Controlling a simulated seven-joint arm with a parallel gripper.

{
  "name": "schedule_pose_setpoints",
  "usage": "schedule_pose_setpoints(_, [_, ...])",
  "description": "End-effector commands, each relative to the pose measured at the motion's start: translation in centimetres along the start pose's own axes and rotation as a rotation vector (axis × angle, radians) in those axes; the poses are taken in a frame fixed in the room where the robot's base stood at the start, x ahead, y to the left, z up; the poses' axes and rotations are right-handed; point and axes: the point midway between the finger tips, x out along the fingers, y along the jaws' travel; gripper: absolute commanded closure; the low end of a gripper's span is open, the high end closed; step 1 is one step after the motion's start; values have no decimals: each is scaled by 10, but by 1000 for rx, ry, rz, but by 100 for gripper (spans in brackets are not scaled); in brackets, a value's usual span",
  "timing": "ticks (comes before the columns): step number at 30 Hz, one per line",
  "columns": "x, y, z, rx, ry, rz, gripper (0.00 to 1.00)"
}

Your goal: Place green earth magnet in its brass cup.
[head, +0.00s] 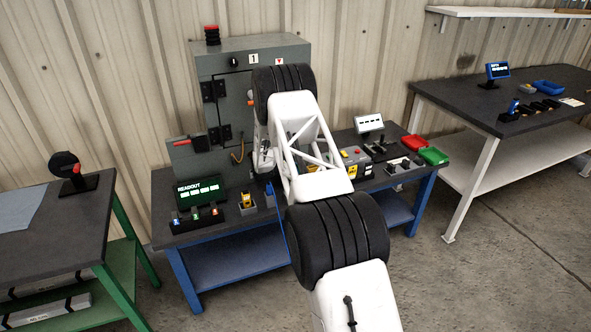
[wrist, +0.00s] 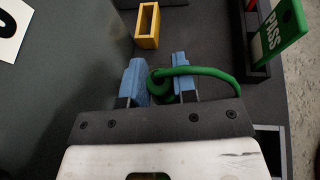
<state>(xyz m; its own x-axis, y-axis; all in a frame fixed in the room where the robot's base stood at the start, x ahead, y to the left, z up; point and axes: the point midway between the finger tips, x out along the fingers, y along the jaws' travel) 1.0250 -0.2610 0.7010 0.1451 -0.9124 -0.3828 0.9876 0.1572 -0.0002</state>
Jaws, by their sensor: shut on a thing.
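My gripper (wrist: 159,76) shows in the wrist view with its two blue fingers shut on a green piece (wrist: 158,92). This looks like the green earth magnet, with a thick green lead curving from it to the right, past the right finger. Its lower part is hidden by the gripper body. Ahead of the fingertips stands a yellow, open-topped rectangular holder (wrist: 147,27), apart from the green piece; I cannot tell whether it is the brass cup. In the head view my arm hides the gripper and the green piece.
A green PASS tag (wrist: 281,33) stands in a black rack on the right in the wrist view. The head view shows a grey cabinet (head: 222,105), a readout display (head: 200,190), and red (head: 413,142) and green (head: 433,156) trays on the bench.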

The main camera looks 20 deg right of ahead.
Motion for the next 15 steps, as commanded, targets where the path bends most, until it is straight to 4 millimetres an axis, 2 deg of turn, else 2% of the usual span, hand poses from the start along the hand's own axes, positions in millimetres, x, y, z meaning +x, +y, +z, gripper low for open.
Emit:
schedule_pose_setpoints(3, [1,0,-2,0,0,0,100])
schedule_pose_setpoints(4, [1,0,-2,0,0,0,71])
schedule_pose_setpoints(8, [1,0,-2,0,0,0,51])
schedule_pose_setpoints(9, [1,0,-2,0,0,0,49])
schedule_pose_setpoints(15, [1,0,-2,0,0,0,49])
